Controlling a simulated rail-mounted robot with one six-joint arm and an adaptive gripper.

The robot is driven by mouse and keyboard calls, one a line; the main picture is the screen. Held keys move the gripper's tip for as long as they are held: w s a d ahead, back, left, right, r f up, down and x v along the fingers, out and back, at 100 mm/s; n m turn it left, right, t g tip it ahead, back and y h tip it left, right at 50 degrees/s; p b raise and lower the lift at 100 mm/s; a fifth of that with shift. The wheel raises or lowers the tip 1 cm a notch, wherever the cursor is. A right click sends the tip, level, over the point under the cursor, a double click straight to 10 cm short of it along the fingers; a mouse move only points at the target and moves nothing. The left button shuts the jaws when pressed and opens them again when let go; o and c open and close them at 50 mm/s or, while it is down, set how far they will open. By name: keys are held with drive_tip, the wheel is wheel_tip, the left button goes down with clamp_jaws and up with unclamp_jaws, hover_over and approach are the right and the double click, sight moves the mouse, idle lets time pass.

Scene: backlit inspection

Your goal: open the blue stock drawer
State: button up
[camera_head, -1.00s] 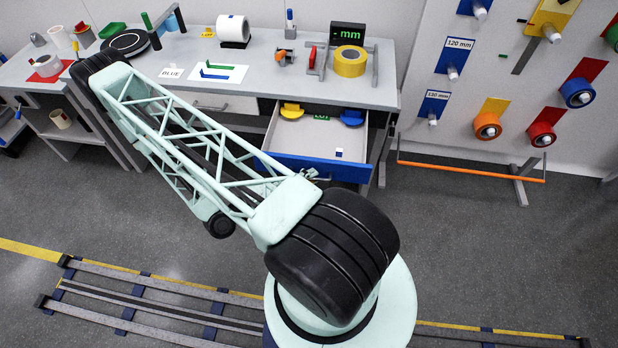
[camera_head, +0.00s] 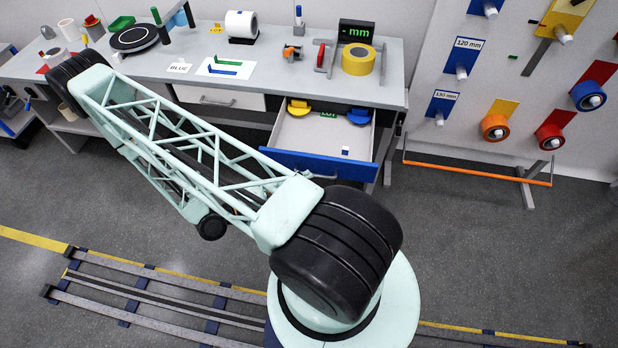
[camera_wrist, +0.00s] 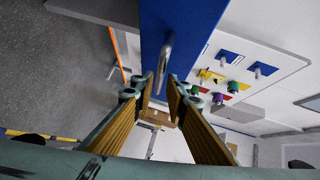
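The blue-fronted stock drawer (camera_head: 314,163) stands pulled out from under the bench, its pale inside showing. Its grey handle (camera_head: 321,177) is on the front face. In the wrist view the blue front (camera_wrist: 200,18) fills the top middle, with the handle (camera_wrist: 168,50) running down from it. My gripper (camera_wrist: 160,88) is open; its two yellow-padded fingers stand apart. The handle's lower end shows between the fingertips in the picture, with no visible grip on it. In the head view my gripper is hidden behind my arm.
The drawer holds a small white-and-blue block (camera_head: 345,150), with yellow (camera_head: 299,107) and blue (camera_head: 358,117) pieces at its back. A closed white drawer (camera_head: 220,97) is to the left. An orange rail (camera_head: 475,173) stands right under the tape panel.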

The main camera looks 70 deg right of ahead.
drive_tip(key=v, duration=0.7)
drive_tip(key=shift+a, duration=0.25)
drive_tip(key=shift+w, duration=0.1)
drive_tip(key=shift+r, duration=0.1)
idle(0.8)
drive_tip(key=w+a+r+m+t+y, duration=0.1)
drive_tip(key=w+a+r+m+y, duration=0.4)
drive_tip(key=r, duration=0.6)
drive_tip(key=a+r+m+t, duration=0.1)
drive_tip(key=a+r+m, duration=0.3)
drive_tip(key=r+m, duration=0.55)
drive_tip(key=w+a+r+m+t+y, duration=0.1)
drive_tip(key=w+a+r+m+y, duration=0.25)
drive_tip(key=r, duration=0.95)
drive_tip(key=s+a+r+m+t+y, duration=0.1)
drive_tip(key=s+a+r+m+t, duration=0.2)
drive_tip(key=r, duration=0.4)
drive_tip(key=s+a+r+m+t+y, duration=0.2)
drive_tip(key=a+r+m, duration=0.3)
drive_tip(key=a+r, duration=0.3)
drive_tip(key=s+a+r+m+t+y, duration=0.2)
drive_tip(key=s+a+r+m+t, duration=0.3)
drive_tip(key=r, duration=0.3)
drive_tip(key=shift+a, duration=0.35)
idle(0.4)
